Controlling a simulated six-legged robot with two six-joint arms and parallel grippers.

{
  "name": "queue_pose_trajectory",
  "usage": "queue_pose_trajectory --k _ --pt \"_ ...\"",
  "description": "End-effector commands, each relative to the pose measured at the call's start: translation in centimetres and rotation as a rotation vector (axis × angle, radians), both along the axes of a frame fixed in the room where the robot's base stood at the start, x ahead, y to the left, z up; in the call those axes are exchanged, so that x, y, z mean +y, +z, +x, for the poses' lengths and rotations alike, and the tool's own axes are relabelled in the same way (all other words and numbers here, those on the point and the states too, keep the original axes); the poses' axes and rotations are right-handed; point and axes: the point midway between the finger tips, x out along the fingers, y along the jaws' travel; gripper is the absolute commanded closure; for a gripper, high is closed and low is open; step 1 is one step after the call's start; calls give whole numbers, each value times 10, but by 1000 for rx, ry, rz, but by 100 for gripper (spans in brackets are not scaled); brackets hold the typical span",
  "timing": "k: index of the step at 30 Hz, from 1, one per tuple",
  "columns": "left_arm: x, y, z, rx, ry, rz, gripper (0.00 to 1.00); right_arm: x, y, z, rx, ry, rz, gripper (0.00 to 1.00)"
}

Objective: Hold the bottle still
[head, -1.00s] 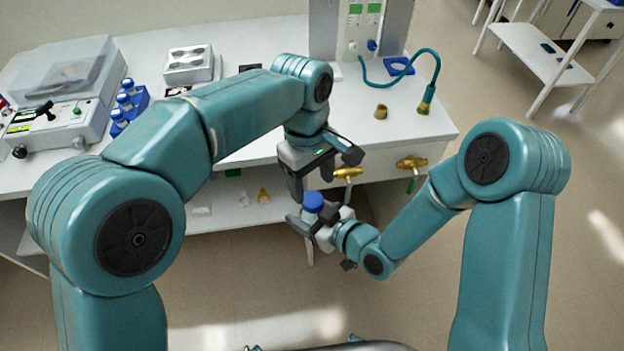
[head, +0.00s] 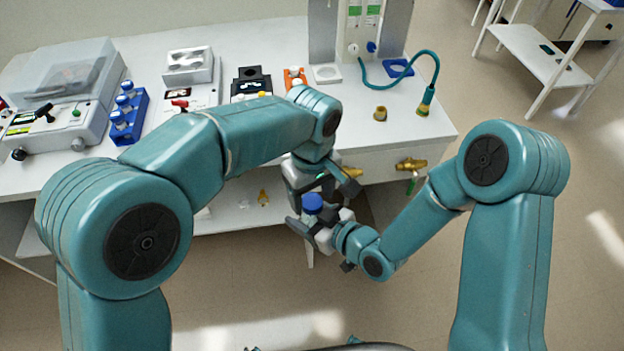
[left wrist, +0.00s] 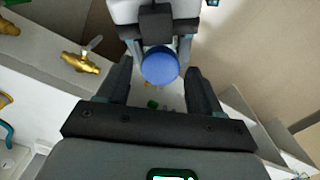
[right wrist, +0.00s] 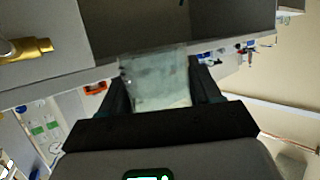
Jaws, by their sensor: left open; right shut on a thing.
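The bottle's blue cap (head: 313,202) faces up in front of the bench in the head view. It also shows in the left wrist view (left wrist: 160,66). Its clear, pale body (right wrist: 157,82) is between the fingers of my right gripper (right wrist: 160,88), which is shut on it. The bottle looks roughly upright. My left gripper (left wrist: 158,82) is open, with its fingers on either side of the cap in its wrist view. I cannot tell whether they touch it. In the head view, my left gripper (head: 312,188) is just above and behind the cap, partly hidden by its own arm.
A white bench (head: 420,135) stands behind my grippers, with brass valves (head: 410,164) on its front close to them. On it are a blue rack (head: 130,117) of blue-capped bottles, a lidded instrument (head: 70,90) and a teal hose (head: 425,60). The floor in front is clear.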

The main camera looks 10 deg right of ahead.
Motion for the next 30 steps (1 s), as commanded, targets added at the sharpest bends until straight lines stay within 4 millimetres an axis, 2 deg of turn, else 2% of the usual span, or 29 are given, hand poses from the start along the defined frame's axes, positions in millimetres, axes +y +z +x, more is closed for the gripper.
queue_pose_trajectory --k 4,13,14,18,19,21,22,23,24,30 --pt "0 -11 -1 1 -1 0 35 0 0 0 -1 0 1 100" --pt "0 -13 0 0 0 -1 35 0 0 0 -1 0 1 100" --pt "0 -13 0 0 0 -1 41 0 0 0 -1 0 1 100" --pt "0 -12 0 0 0 -1 87 0 0 0 -1 0 1 100" --pt "0 -12 0 0 0 -1 92 0 0 0 -1 0 1 100" --pt "0 -12 0 0 0 -1 92 0 0 0 -1 0 0 100" --pt "0 -12 0 0 0 -1 46 0 0 0 -1 0 0 100" --pt "0 -12 0 0 0 -1 36 0 0 0 -1 0 0 100" --pt "0 -12 0 0 0 -1 30 0 0 0 -1 0 0 100" --pt "0 -12 0 0 0 -1 30 0 0 0 -1 0 1 100"
